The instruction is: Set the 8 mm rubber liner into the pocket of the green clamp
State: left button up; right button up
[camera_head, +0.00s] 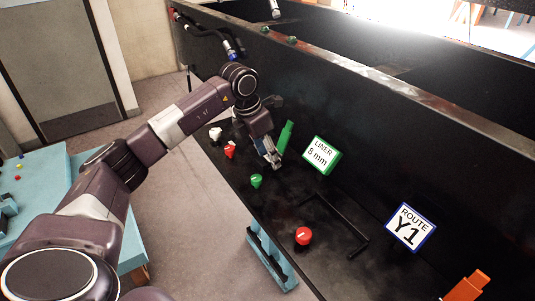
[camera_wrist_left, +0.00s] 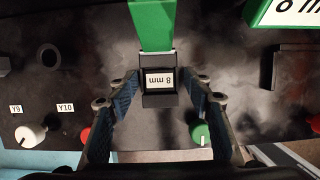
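The green clamp (camera_head: 285,138) stands up from the black surface just beyond my left gripper (camera_head: 272,158). In the left wrist view the clamp (camera_wrist_left: 153,24) comes down from the top edge. The black rubber liner (camera_wrist_left: 159,99) with a white "8 mm" label is at the clamp's lower end. It lines up with the clamp and looks to touch it; how deep it sits in the pocket cannot be told. My left gripper's blue-padded fingers stand open on both sides of the liner, with a gap each side. My right gripper is not in view.
A green "LINER 8 mm" sign (camera_head: 321,155) stands right of the clamp. A green knob (camera_head: 256,181), a red knob (camera_head: 303,236) and white and red knobs at the left sit on the black panel. A "ROUTE Y1" sign (camera_head: 410,227) and orange part (camera_head: 466,287) are further right.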

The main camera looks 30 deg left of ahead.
pick_arm(q)
jog(key=shift+f, duration=0.1)
jog(key=shift+a, duration=0.1)
jog(key=v, duration=1.2)
